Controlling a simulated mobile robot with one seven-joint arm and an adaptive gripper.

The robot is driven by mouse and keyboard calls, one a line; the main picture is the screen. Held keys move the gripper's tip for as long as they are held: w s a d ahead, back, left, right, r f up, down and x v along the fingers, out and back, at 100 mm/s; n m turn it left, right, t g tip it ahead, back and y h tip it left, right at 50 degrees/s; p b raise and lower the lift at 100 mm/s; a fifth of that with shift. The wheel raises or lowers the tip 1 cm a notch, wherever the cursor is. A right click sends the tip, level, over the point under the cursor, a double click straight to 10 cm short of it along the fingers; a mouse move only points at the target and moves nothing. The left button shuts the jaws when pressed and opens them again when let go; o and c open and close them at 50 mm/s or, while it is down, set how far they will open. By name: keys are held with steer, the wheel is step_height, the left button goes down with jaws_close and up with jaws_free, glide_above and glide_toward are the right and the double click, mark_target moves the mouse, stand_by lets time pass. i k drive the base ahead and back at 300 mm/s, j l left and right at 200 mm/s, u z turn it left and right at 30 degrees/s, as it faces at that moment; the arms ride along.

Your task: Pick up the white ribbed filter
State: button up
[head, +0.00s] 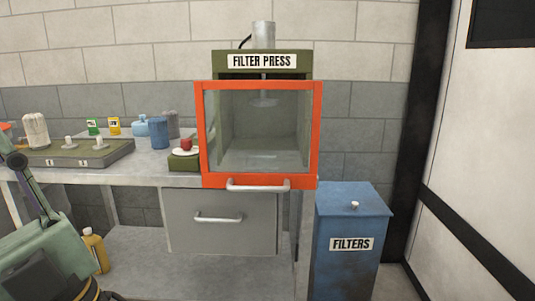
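A white ribbed filter (35,130) stands upright at the left end of the workbench, on or just behind a dark olive block (110,153). Its base is partly hidden, so I cannot tell which. Parts of my arm show at the lower left edge, in front of the bench. My gripper's fingers are not in view.
The filter press (263,61) has an orange-framed clear door (312,130) with a handle. A red button (186,144) sits left of it. Blue containers (159,132) and small boxes stand behind the block. A blue filters bin (348,265) stands right; a yellow bottle (95,250) sits below.

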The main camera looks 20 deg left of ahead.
mark_target(39, 139)
steer(key=u, duration=1.8)
steer(key=i+u, duration=0.1)
steer(key=i, duration=0.45)
steer(key=i+u, duration=0.1)
steer(key=i, duration=0.45)
steer(key=i+l+u, duration=0.1)
steer(key=i, duration=0.45)
steer(key=i+l+u, duration=0.1)
steer(key=i, duration=0.45)
steer(key=i+l, duration=0.3)
steer(key=i, duration=0.25)
steer(key=j+u, duration=0.05)
